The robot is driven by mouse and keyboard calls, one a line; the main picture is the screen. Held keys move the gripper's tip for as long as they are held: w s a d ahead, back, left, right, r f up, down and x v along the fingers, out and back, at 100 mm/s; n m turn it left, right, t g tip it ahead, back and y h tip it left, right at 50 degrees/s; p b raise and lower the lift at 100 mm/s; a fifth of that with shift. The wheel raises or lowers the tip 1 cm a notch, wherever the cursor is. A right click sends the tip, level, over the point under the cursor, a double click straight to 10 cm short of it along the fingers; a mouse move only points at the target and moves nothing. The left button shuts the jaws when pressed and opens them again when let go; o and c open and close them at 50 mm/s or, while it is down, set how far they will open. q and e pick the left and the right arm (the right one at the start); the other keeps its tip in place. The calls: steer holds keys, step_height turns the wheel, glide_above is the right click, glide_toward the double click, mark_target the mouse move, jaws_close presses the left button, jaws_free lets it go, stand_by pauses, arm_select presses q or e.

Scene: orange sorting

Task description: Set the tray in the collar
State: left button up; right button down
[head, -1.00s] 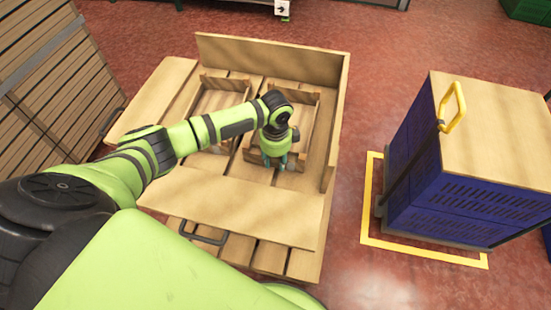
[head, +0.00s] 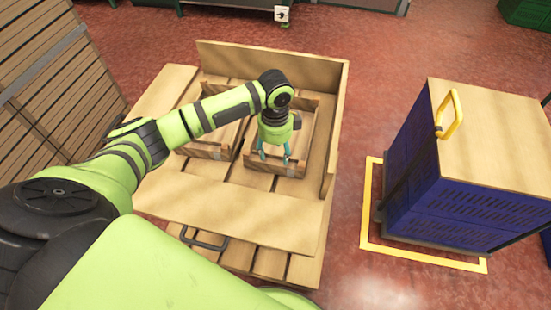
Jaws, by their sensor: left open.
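A shallow wooden tray (head: 292,172) lies inside the wooden collar (head: 338,120), on the right side of the pallet slats. A second similar wooden tray (head: 205,151) lies left of it, partly hidden by my arm. The collar has upright boards at the back and right. My left gripper (head: 274,158) points down over the near end of the right tray, with its teal fingers spread apart and nothing seen between them. Whether the fingers touch the tray's near wall cannot be told. My right gripper is not in view.
A blue slatted crate stack (head: 450,205) with a wooden top and yellow handle (head: 449,114) stands right, inside a yellow floor outline (head: 366,215). A slatted wooden stack (head: 60,80) stands left. Red floor is clear between the collar and the blue stack.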

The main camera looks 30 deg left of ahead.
arm_select(q)
step_height(320, 180, up, 3)
steer(key=shift+f, duration=0.1)
steer(key=shift+r, duration=0.65)
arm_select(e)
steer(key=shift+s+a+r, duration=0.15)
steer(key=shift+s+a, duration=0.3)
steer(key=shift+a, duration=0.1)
arm_select(q)
steer(key=shift+s, duration=0.1)
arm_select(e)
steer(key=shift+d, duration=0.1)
